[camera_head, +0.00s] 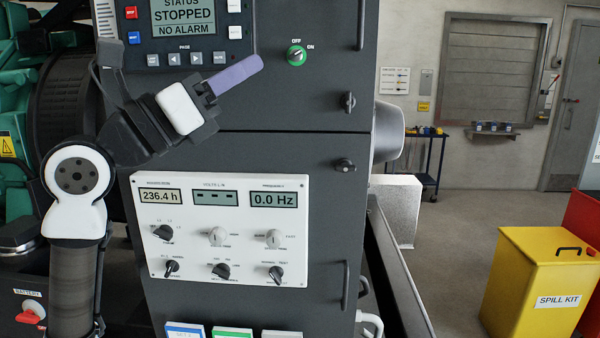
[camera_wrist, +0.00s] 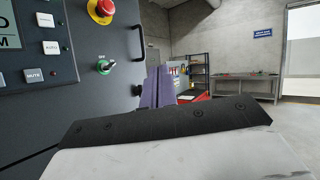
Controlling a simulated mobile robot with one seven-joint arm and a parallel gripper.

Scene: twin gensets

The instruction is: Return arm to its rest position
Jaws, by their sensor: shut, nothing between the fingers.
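My gripper (camera_head: 256,64) is raised in front of the dark grey genset control cabinet (camera_head: 290,95), level with the space between the status screen and the green selector switch. Its purple fingers are together with nothing between them and point right and slightly up. In the wrist view my gripper's fingers (camera_wrist: 158,84) stand upright and closed beyond the dark gripper body. My arm comes up from the lower left of the head view, bent at a white joint. The fingers appear clear of the selector switch (camera_head: 296,55); the exact gap to the cabinet face is hard to tell.
The status screen (camera_head: 184,15) reads STOPPED, NO ALARM. Below is a white meter panel (camera_head: 222,255) with knobs. A cabinet handle (camera_wrist: 140,42) and red emergency button (camera_wrist: 101,10) stick out. A yellow spill kit bin (camera_head: 530,270) stands right; the floor between is open.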

